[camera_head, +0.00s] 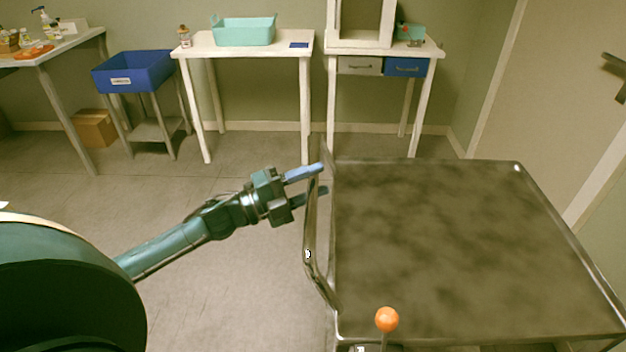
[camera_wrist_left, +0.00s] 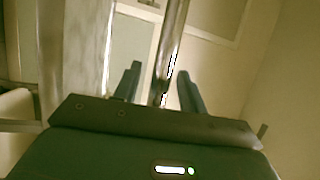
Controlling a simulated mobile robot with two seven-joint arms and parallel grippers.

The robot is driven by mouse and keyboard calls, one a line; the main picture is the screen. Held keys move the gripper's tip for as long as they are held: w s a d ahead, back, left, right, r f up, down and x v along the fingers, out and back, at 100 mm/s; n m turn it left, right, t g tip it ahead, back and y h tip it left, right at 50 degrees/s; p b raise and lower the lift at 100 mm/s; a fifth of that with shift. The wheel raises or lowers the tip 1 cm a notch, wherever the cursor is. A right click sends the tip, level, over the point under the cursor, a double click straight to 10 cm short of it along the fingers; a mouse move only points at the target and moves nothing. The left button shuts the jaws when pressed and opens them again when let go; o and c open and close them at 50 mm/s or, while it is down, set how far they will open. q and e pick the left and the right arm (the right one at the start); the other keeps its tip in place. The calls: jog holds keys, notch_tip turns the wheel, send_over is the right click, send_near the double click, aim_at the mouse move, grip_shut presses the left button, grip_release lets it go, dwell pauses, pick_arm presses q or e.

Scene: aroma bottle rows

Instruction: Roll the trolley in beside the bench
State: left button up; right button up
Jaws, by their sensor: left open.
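The trolley (camera_head: 470,250) has a dark, blotchy, empty top and stands at the right in the head view. Its metal push handle (camera_head: 311,235) runs along its left side. My left gripper (camera_head: 323,179) is open at the far part of this handle, its fingers pointing right. In the left wrist view the handle bar (camera_wrist_left: 172,45) passes between the two spread fingers of the left gripper (camera_wrist_left: 158,88). Whether a finger touches the bar I cannot tell. The bench (camera_head: 290,40) that the task means may be one of the white tables at the back. My right gripper is not in view.
A teal bin (camera_head: 244,30) stands on a white table. A blue tub on a stand (camera_head: 134,74) and a cardboard box (camera_head: 95,128) are at the left. An orange ball knob (camera_head: 387,319) is at the trolley's near edge. A door is at the right. Floor left of the trolley is clear.

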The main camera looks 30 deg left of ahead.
pick_arm(q)
jog(key=shift+w+d, duration=0.1)
jog(key=shift+d, duration=0.05)
grip_shut()
dwell(0.4)
